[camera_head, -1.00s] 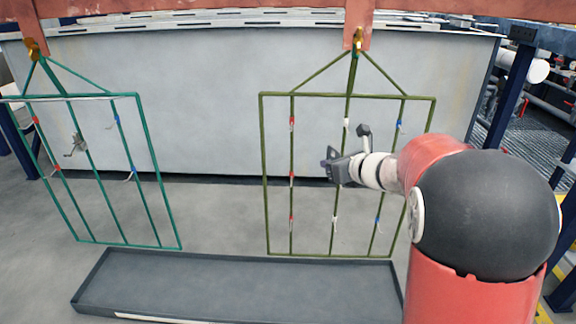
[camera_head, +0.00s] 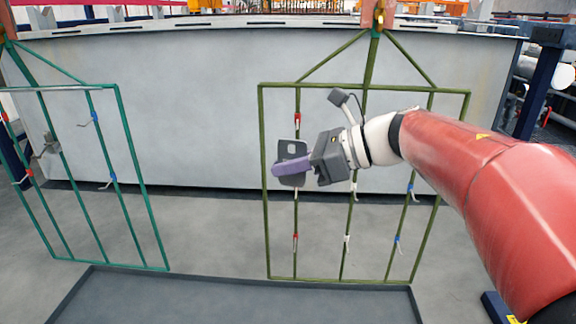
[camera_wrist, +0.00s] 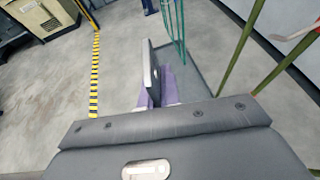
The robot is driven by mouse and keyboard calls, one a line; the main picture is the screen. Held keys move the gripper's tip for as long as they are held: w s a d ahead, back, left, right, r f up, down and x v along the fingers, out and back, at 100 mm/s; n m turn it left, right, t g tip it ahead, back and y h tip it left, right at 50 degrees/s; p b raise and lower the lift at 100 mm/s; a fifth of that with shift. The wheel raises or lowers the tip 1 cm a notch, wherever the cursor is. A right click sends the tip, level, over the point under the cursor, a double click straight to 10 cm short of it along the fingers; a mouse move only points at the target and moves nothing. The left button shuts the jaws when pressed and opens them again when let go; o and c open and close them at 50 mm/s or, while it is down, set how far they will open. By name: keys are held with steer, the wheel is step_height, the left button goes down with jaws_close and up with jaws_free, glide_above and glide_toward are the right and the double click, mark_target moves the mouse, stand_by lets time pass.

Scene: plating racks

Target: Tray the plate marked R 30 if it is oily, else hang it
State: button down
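My gripper (camera_head: 291,166) has purple fingers shut on a dark grey plate (camera_head: 284,148), held upright in front of the left bar of the olive rack (camera_head: 264,180). In the wrist view the plate (camera_wrist: 150,66) shows edge-on between the purple fingers (camera_wrist: 157,95). Its marking cannot be read, and I cannot tell whether its surface is oily. I cannot tell whether it touches a hook. A grey tray (camera_head: 230,304) lies on the floor below the racks, and its visible part is empty.
A green rack (camera_head: 128,140) hangs at the left with a small grey plate (camera_head: 50,144) on it. Both racks carry hooks with red, white or blue tags, including a red-tagged hook (camera_head: 296,240) below my gripper. A large pale tank wall (camera_head: 200,110) stands behind.

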steer(key=shift+d+f, duration=0.1)
steer(key=shift+d, duration=0.05)
steer(key=w+p, duration=0.2)
steer(key=w, duration=0.7)
steer(key=shift+d+f, duration=0.15)
steer(key=shift+f, duration=0.1)
